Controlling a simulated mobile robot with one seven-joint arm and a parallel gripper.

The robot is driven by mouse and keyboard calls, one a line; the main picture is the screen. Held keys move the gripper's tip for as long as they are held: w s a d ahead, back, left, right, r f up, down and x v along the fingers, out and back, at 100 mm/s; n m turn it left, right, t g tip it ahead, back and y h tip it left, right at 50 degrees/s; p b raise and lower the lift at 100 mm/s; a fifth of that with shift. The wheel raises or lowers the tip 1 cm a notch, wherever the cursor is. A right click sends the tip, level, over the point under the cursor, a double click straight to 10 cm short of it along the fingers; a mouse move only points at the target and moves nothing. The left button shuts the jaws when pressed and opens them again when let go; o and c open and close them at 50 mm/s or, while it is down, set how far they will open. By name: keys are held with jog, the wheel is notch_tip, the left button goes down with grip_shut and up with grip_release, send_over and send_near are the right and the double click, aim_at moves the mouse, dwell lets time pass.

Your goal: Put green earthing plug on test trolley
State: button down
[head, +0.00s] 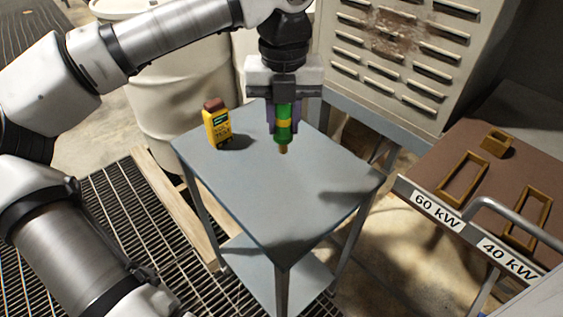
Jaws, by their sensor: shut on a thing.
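The green earthing plug (284,133) has a yellow band and a brown-orange tip. It hangs upright, tip down, in my gripper (284,115), which is shut on it. My gripper is over the grey-blue table (282,203), which looks like the test trolley and has a lower shelf. I cannot tell whether the plug's tip touches the table top or is a little above it. The plug's upper end is hidden by the gripper.
A yellow bottle-like tester (217,126) with a brown top stands on the table's left side. Pale drums (175,95) and a louvred cabinet (400,60) stand behind. A brown-topped bench (470,180), labelled 60 kW and 40 kW, is at right. The table's front half is clear.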

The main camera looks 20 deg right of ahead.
notch_tip(320, 180, down, 12)
jog(key=shift+f+p, duration=0.15)
jog(key=shift+p, duration=0.55)
jog(key=shift+f, duration=0.2)
jog(key=c, duration=1.2)
grip_release()
jog(key=shift+r, duration=0.1)
notch_tip(320, 180, up, 12)
jog(key=shift+r+b, duration=0.15)
jog(key=shift+b, duration=0.55)
